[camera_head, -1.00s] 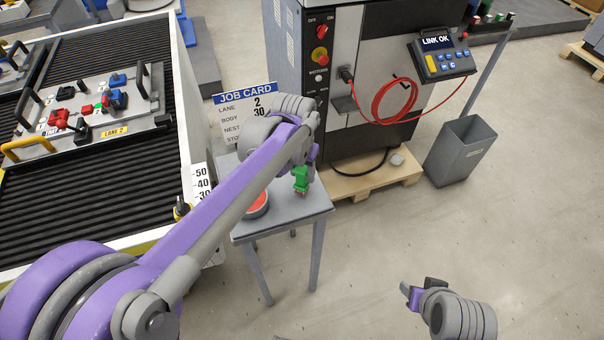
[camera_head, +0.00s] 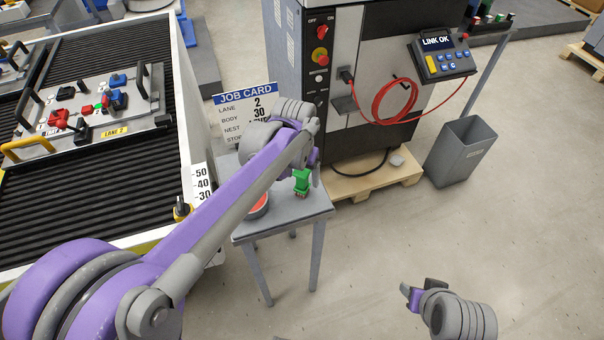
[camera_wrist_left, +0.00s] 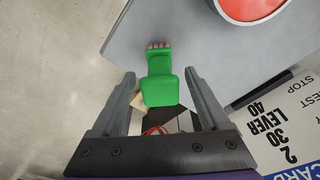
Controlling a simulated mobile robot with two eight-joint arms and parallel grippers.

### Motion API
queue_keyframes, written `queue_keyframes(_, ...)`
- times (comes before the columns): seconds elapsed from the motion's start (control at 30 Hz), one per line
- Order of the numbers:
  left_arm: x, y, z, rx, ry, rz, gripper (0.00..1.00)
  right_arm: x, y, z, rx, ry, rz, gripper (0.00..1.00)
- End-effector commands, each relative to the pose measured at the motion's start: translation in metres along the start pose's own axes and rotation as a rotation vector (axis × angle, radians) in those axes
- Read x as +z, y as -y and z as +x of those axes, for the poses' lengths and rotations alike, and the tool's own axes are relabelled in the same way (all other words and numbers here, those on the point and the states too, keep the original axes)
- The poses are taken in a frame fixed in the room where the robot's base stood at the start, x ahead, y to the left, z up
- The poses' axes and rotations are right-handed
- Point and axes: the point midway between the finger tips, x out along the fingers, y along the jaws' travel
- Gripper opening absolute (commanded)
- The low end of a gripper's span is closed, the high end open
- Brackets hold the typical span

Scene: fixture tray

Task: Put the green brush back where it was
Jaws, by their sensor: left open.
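The green brush (camera_head: 302,183) is at the small grey table (camera_head: 300,214), near its right side. It appears to rest on the tabletop, bristles toward the table. My left gripper (camera_wrist_left: 160,76) is open, with one finger on each side of the brush in the left wrist view. The brush (camera_wrist_left: 158,88) shows clear gaps to both fingers. In the head view my left arm covers part of the table. My right gripper (camera_head: 423,289) hangs over the floor at the lower right, away from the table; its jaw opening is unclear.
A red-topped round container (camera_head: 258,206) stands on the table beside the brush, partly hidden by my left arm. A job card (camera_head: 243,112) stands behind. A machine cabinet (camera_head: 345,60) is at the back, and a grey bin (camera_head: 462,150) stands to the right.

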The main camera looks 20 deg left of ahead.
Motion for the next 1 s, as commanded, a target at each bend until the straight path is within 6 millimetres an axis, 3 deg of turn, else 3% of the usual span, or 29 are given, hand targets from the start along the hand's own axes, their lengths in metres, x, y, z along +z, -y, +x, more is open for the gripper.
queue_keyframes(0.17, 0.0, 0.0, -0.026, 0.0, 0.0, 0.0, 0.79, -0.002, 0.0, -0.003, 0.0, -0.002, 0.0, 0.5)
queue_keyframes(0.5, 0.0, 0.0, -0.097, 0.0, 0.0, 0.0, 0.79, -0.006, 0.0, -0.006, 0.0, -0.004, 0.0, 0.5)
queue_keyframes(0.77, 0.004, 0.0, -0.12, -0.001, -0.005, -0.004, 0.79, -0.007, 0.0, -0.008, 0.0, -0.005, 0.0, 0.5)
queue_keyframes(0.87, 0.022, 0.002, -0.116, -0.006, -0.029, -0.02, 0.79, -0.007, 0.0, -0.008, 0.0, -0.005, 0.0, 0.5)
queue_keyframes(1.0, 0.074, 0.006, -0.097, -0.021, -0.103, -0.064, 0.79, -0.007, 0.0, -0.007, 0.0, -0.005, 0.0, 0.5)
